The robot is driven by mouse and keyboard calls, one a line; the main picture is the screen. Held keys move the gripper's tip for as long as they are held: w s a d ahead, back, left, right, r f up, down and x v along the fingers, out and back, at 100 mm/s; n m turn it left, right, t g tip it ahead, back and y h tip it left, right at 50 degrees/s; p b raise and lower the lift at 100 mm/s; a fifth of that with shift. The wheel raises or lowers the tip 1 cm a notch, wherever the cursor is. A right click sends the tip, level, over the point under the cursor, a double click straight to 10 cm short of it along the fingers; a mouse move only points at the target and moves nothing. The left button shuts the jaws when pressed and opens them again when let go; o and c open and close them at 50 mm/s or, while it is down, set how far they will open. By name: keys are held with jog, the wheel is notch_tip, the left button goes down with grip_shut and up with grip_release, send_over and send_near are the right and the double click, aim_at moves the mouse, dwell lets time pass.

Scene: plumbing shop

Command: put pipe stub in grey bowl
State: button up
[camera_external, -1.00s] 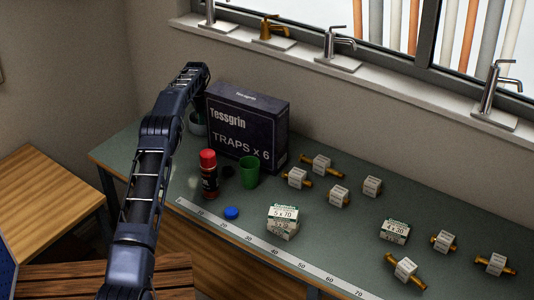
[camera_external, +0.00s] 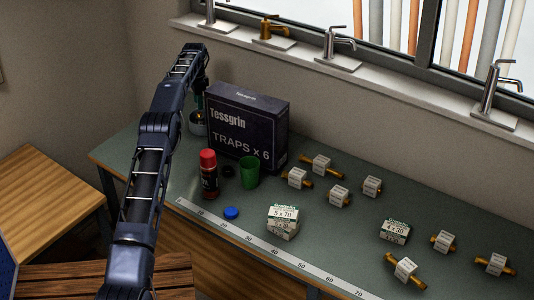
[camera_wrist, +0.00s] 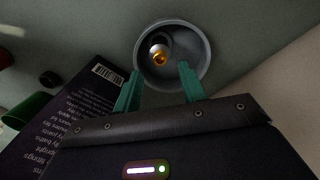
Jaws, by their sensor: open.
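The grey bowl (camera_wrist: 202,48) is seen from above in the wrist view. In the external view the bowl (camera_external: 198,128) stands at the left end of the box, partly hidden by my arm. A pipe stub (camera_wrist: 161,57), with a brass-coloured end and a paler part, lies inside the bowl against its left side. My gripper (camera_wrist: 159,73) is open, with its two teal fingers apart and nothing between them. It is above the bowl; in the external view the gripper (camera_external: 201,88) is mostly hidden behind my wrist.
A dark "Traps x 6" box (camera_external: 240,125) stands right beside the bowl. A red-capped can (camera_external: 209,178), a green cup (camera_external: 249,172) and a blue cap (camera_external: 231,213) are in front. Small cartons and several labelled brass fittings (camera_external: 321,165) lie to the right. The wall is behind.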

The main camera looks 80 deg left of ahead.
jog(key=shift+r, duration=1.95)
